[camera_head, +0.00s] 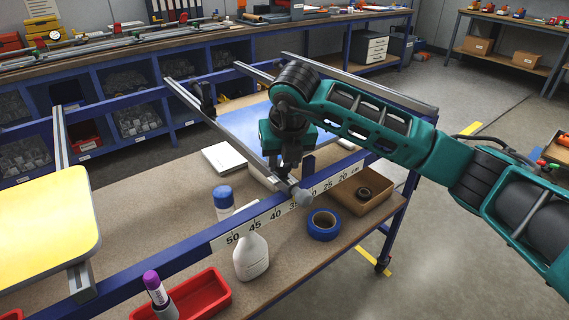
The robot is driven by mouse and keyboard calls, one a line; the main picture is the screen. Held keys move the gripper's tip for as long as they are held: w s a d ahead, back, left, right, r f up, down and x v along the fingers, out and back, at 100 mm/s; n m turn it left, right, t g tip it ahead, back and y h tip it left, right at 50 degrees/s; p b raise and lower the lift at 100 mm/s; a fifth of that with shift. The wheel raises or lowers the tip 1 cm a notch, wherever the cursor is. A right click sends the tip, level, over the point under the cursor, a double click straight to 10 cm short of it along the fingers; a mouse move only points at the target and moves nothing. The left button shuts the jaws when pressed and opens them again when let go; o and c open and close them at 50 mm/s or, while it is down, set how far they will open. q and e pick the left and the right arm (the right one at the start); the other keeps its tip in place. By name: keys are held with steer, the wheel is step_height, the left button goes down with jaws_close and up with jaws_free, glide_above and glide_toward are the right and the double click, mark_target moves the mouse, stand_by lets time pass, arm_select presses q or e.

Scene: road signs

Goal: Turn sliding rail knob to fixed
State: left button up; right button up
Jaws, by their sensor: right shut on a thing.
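A metal sliding rail (190,98) crosses the blue frame. Its near end rests at the front beam with the printed scale. My right gripper (285,168) points down over the rail end, right at the knob. It is shut on the sliding rail knob, but the fingers and the gripper body hide most of the contact. The knob's exact setting cannot be read. My left gripper is not in view.
A blue panel (243,130) and a yellow panel (45,235) lie on the frame.

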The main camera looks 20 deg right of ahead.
steer(key=m+h+b, duration=0.1)
steer(key=m, duration=0.1)
steer(key=m+h+b, duration=0.1)
steer(key=m, duration=0.2)
steer(key=shift+w+a+g, duration=0.1)
steer(key=shift+a+g, duration=0.1)
steer(key=shift+g, duration=0.1)
steer(key=m, duration=0.2)
steer(key=shift+m+g+h+b, duration=0.3)
steer(key=shift+m+h+b, duration=0.1)
steer(key=shift+m, duration=0.4)
steer(key=o, duration=1)
steer(key=shift+w+p+v, duration=0.15)
steer(key=shift+p+v, duration=0.4)
steer(key=shift+v, duration=2.65)
steer(key=shift+w+p+v, duration=0.1)
steer(key=shift+p+v, duration=0.4)
steer(key=shift+v, duration=2.75)
